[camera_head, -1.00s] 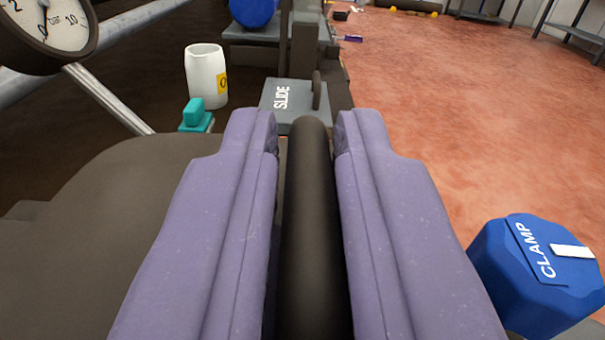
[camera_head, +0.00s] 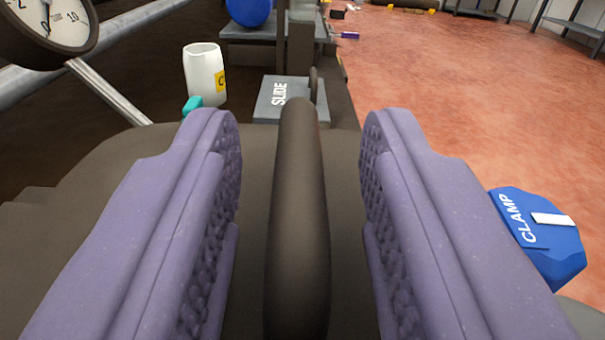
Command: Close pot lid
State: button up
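My gripper (camera_head: 300,125) is open, with its two purple fingers spread to either side of a dark rounded bar (camera_head: 300,210). There is a gap between the bar and each finger, and the textured inner pads show. The bar stands over a broad dark grey-brown surface (camera_head: 100,210), which looks like the pot lid with the bar as its handle. The surface spreads out under both fingers. The pot's rim and whether the lid is fully down cannot be seen.
A blue block marked CLAMP (camera_head: 540,240) is at the right, close to the right finger. A grey block marked SLIDE (camera_head: 275,98), a white container (camera_head: 204,75) and a teal piece (camera_head: 193,105) lie beyond. A gauge (camera_head: 55,25) is at upper left.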

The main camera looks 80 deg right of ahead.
jog(key=a, duration=0.3)
jog(key=s+a+p, duration=0.1)
jog(key=a, duration=0.3)
jog(key=shift+s, duration=0.2)
jog(key=shift+d, duration=0.1)
